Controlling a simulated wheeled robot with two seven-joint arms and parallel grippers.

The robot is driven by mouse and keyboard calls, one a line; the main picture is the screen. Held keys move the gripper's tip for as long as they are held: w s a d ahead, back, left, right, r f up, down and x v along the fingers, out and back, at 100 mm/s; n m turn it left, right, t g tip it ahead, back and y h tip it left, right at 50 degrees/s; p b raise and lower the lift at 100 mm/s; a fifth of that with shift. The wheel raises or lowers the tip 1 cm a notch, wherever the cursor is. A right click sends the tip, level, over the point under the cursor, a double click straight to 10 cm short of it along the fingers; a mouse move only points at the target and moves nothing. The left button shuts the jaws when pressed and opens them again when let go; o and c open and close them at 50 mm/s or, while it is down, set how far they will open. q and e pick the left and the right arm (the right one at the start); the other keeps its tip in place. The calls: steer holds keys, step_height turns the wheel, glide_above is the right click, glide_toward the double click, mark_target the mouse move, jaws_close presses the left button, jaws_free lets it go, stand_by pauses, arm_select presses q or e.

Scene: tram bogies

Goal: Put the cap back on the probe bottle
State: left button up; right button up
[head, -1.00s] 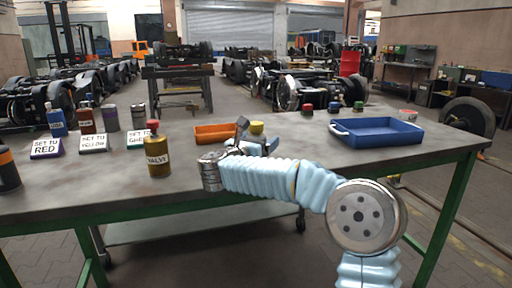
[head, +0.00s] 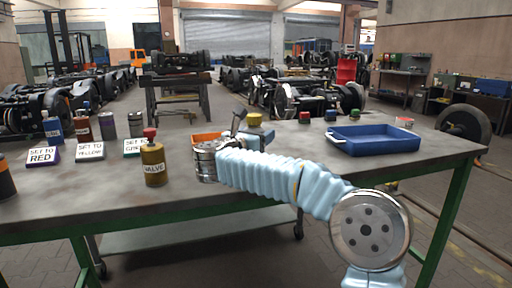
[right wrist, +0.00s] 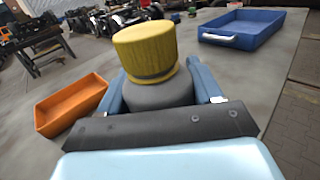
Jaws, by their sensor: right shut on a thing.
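A yellow cap (head: 254,119) with a dark grey lower part is held in my right gripper (head: 250,138), above the table. In the right wrist view the yellow cap (right wrist: 146,50) stands upright between the two blue fingers of my right gripper (right wrist: 168,90), its grey base partly hidden by the gripper body. At the left of the table stand a blue bottle (head: 53,130), a red-brown bottle (head: 82,128), a purple-grey bottle (head: 107,128) and a grey bottle (head: 136,126). I cannot read which is the probe bottle. My left gripper is not in view.
A yellow bottle marked VALVE (head: 154,168) with a red top stands near the front. Signs, including SET TO RED (head: 42,157), lie before the bottles. An orange tray (right wrist: 70,104) is left of my gripper. A blue tray (head: 374,142) and red, blue and green caps are at right.

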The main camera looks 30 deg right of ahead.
mark_target(259, 131)
steer(key=s+r, duration=0.1)
steer(key=r, duration=0.1)
steer(key=s+a+r, duration=0.1)
steer(key=s+r, duration=0.1)
steer(key=shift+s+a+r, duration=0.15)
steer(key=shift+s+a, duration=0.05)
steer(key=shift+s, duration=0.05)
steer(key=s+a+r+b, duration=0.2)
steer(key=s+a+r, duration=0.1)
steer(key=s, duration=0.5)
steer(key=shift+s+a+r, duration=0.15)
steer(key=shift+a+r, duration=0.05)
steer(key=shift+r, duration=0.3)
steer(key=o, duration=0.4)
steer(key=c, duration=0.8)
